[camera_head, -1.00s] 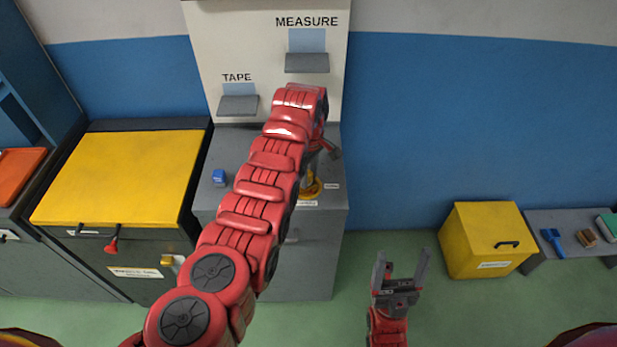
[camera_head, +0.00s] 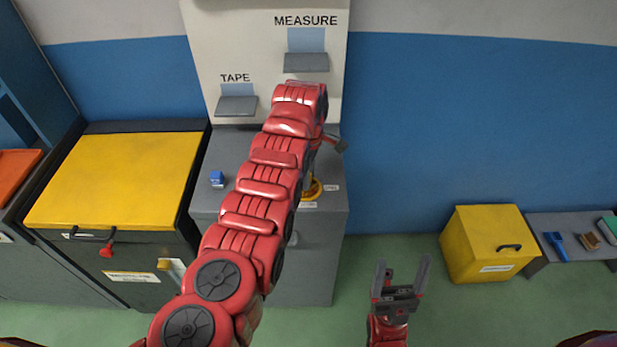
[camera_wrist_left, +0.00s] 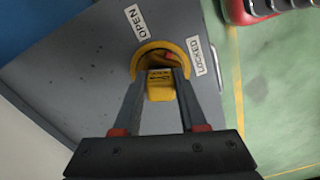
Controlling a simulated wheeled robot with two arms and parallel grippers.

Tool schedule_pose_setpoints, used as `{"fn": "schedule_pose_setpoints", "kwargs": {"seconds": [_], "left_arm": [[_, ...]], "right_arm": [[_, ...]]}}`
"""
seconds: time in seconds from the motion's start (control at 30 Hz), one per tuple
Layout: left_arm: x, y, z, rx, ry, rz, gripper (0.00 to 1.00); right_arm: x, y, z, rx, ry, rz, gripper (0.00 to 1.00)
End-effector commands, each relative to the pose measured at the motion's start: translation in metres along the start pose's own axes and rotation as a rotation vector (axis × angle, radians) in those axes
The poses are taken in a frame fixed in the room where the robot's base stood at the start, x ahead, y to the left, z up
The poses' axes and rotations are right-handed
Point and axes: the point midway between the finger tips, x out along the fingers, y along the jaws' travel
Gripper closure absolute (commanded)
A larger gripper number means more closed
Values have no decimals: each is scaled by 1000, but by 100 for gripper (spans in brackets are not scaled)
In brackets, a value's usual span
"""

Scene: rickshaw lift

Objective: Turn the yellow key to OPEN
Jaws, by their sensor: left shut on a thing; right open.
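The yellow key (camera_wrist_left: 160,93) stands in a round yellow lock ring (camera_wrist_left: 143,53) on the grey cabinet top. My left gripper (camera_wrist_left: 161,76) is shut on the key, one finger on each side. A white OPEN label (camera_wrist_left: 136,22) lies at the upper left of the ring and a LOCKED label (camera_wrist_left: 197,56) at its right. A small red mark shows inside the ring, towards the LOCKED side. In the head view my left arm hides the key and most of the gripper; part of the ring (camera_head: 314,190) shows. My right gripper (camera_head: 402,264) is open and empty above the floor.
The grey cabinet (camera_head: 318,245) stands under a board with TAPE and MEASURE shelves. A yellow-lidded bin (camera_head: 120,180) is at the left. A yellow box (camera_head: 490,243) and a low bench with tools (camera_head: 575,255) are at the right.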

Motion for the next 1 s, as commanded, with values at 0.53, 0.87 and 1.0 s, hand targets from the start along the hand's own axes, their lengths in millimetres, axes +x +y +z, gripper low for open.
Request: {"fn": "schedule_pose_setpoints", "kwargs": {"seconds": [0.53,0.87,1.0], "left_arm": [[3,1,0,-101,1,1,100],[2,4,0,-273,0,3,100],[0,4,0,-309,1,2,100]], "right_arm": [[-13,-1,2,0,0,0,23],[-31,-2,5,0,0,0,23],[-33,-2,6,0,0,0,23]]}}
